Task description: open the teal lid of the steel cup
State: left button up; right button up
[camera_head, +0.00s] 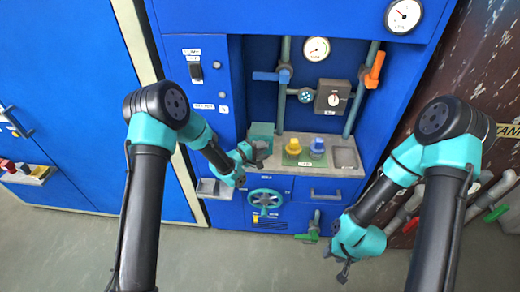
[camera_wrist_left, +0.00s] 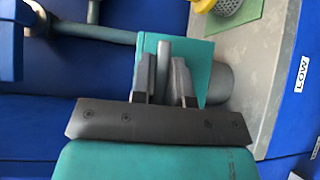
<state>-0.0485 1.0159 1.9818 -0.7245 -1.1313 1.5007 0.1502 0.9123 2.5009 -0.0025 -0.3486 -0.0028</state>
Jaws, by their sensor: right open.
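The teal lid (camera_head: 262,130) shows as a flat square at the left end of the grey counter. It also shows in the left wrist view (camera_wrist_left: 204,55), just behind my left fingers. The steel cup (camera_wrist_left: 221,83) shows as a short grey cylinder beside the lid; the rest of it is hidden. My left gripper (camera_head: 262,150) is at the near side of the lid, and its fingers (camera_wrist_left: 165,78) overlap it in the picture. My right gripper (camera_head: 343,274) is open and empty, low in front of the cabinet.
A yellow knob (camera_head: 293,147) and a blue knob (camera_head: 317,147) stand on a green mat near the lid. A sunken basin (camera_head: 345,158) is to their right. A teal handwheel (camera_head: 265,198) and a green-handled valve (camera_head: 308,236) are below the counter. Pipes rise behind it.

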pick_arm(q)
jog(key=o, duration=0.4)
jog(key=v, duration=1.7)
jog(key=shift+a, duration=0.15)
jog(key=shift+s+f, duration=0.1)
jog(key=s+a+f+m+g+y, duration=0.1)
jog(key=s+f+m+g+y, duration=0.1)
jog(key=s+f+y, duration=0.3)
jog(key=s+a+f+m+g, duration=0.1)
jog(key=s+a+f+g, duration=0.1)
jog(key=f, duration=0.4)
jog(key=s+a+f+m+g+y, duration=0.1)
jog(key=s+f+m+g+y, duration=0.2)
jog(key=s, duration=1.3)
notch_tip(320, 180, down, 3)
jog(key=m+g, duration=0.2)
jog(key=g, duration=0.2)
